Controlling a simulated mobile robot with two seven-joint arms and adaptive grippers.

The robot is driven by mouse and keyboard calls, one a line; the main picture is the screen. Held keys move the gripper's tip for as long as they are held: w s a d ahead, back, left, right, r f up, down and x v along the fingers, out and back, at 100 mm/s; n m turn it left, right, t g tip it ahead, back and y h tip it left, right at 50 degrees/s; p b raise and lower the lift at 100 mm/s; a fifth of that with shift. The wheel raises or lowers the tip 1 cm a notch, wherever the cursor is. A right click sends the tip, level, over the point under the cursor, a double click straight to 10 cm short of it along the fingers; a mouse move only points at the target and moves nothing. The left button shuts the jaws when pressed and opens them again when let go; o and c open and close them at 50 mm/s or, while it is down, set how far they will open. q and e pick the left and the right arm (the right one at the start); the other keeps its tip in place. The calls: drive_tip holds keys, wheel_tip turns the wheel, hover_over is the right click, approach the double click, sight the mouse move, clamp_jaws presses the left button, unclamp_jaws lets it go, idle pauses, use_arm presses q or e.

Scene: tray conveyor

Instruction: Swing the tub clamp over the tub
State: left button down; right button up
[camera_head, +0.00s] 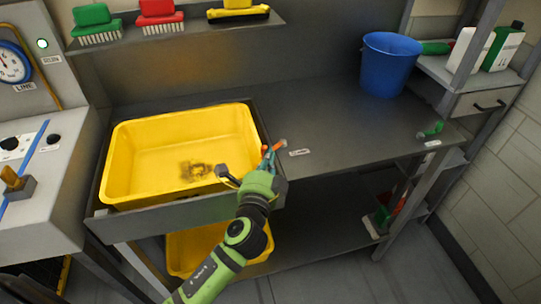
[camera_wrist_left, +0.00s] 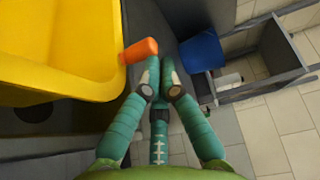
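The yellow tub (camera_head: 128,193) sits in the recess of the grey bench in the head view. Its rim also shows at upper left in the left wrist view (camera_wrist_left: 95,97). The tub clamp (camera_wrist_left: 139,50) shows as an orange end piece beside the tub's right rim; a small orange part (camera_head: 265,149) shows at the fingers in the head view. My left gripper (camera_head: 272,157) is at the tub's right front corner. Its teal fingertips (camera_wrist_left: 161,68) are almost together, with the orange piece close against the left one. Whether they touch is unclear. The clamp's base is hidden.
A blue bucket (camera_head: 388,65) stands at the bench's back right. A small green fitting (camera_head: 431,130) is near the right edge. Brushes (camera_head: 160,15) lie on the shelf above. Another yellow tub (camera_head: 190,252) is below. The bench middle is clear.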

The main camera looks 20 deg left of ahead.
use_arm(q)
drive_tip(key=shift+a+r+m+h+p, duration=0.1)
drive_tip(key=shift+a+m+h+p, duration=0.7)
drive_tip(key=shift+h, duration=0.2)
drive_tip(key=shift+w+a+m+h+p, duration=0.25)
drive_tip(key=shift+a+m+h, duration=0.25)
drive_tip(key=shift+h, duration=0.5)
drive_tip(key=shift+w+a, duration=0.2)
drive_tip(key=shift+a, duration=0.4)
